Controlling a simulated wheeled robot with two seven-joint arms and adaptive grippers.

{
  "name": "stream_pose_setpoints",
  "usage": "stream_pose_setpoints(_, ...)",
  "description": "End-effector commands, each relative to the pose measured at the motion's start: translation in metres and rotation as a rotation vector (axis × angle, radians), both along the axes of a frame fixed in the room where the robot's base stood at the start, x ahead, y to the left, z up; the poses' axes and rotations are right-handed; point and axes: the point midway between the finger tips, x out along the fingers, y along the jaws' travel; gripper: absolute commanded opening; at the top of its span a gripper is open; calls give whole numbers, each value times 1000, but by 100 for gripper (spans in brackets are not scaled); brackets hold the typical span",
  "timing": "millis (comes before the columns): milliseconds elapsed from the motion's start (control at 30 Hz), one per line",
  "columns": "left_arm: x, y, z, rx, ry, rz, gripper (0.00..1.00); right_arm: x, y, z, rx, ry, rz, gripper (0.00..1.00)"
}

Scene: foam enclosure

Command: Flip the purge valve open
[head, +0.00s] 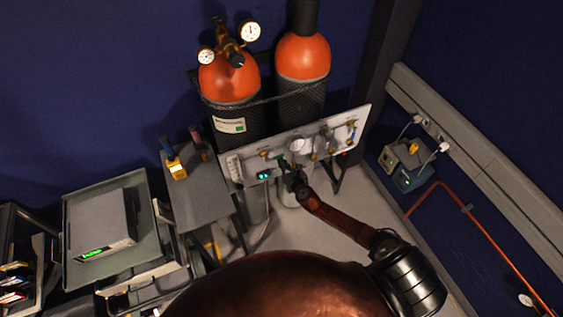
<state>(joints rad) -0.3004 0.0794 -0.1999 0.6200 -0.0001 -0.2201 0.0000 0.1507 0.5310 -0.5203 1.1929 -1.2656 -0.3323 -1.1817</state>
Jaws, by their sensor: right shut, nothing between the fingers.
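The pale valve panel (234,182) stands in front of two gas cylinders, with a round gauge (297,145) and several small brass fittings on it. I cannot tell which fitting is the purge valve. My right gripper (286,167) is shut and empty, at the panel's front, just below and left of the gauge. It hides part of the panel there; I cannot tell whether it touches anything. My left gripper is not in view.
Orange-topped cylinders (229,79) (303,57) stand behind the panel. A grey table (199,196) with a yellow handheld device (176,170) is at left, beside a cart (75,225). Devices (405,165) sit at the right wall. Pale floor (300,235) is open below the panel.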

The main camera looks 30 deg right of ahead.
Motion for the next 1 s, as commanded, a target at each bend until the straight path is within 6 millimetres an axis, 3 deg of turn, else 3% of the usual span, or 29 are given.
stream_pose_setpoints(667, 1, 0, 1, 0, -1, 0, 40, 1, 0, 0, -19, -2, -1, 0)
stream_pose_setpoints(1000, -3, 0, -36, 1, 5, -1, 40, 1, 0, -39, -20, 2, 1, 0)
